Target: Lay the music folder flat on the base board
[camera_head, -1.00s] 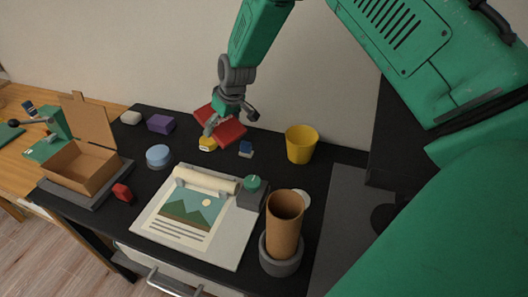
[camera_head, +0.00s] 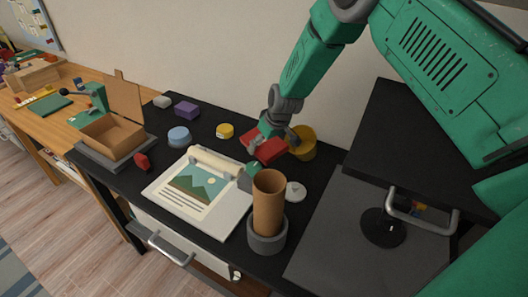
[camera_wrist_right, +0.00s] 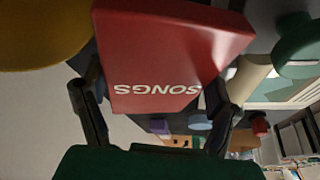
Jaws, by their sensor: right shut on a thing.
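The music folder is a red block-like folder (camera_head: 268,150) with "SONGS" on its face, upside down in the right wrist view (camera_wrist_right: 165,60). My right gripper (camera_head: 272,136) is shut on it, with a finger at each side. The folder appears held above the black desk, in front of the yellow cup and close to the green knob. A pale board (camera_head: 221,221) with a mountain picture and a rolled top edge lies nearby; a grey board (camera_head: 92,158) lies under the cardboard box. I cannot tell which is the base board. My left gripper is not in view.
A cardboard tube (camera_head: 268,205) stands upright in a grey ring holder. The yellow cup (camera_head: 303,142) is right behind the folder. A blue disc (camera_head: 179,136), a purple block (camera_head: 187,109) and a yellow piece (camera_head: 225,131) sit behind the pale board. An open cardboard box (camera_head: 113,137) is at left.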

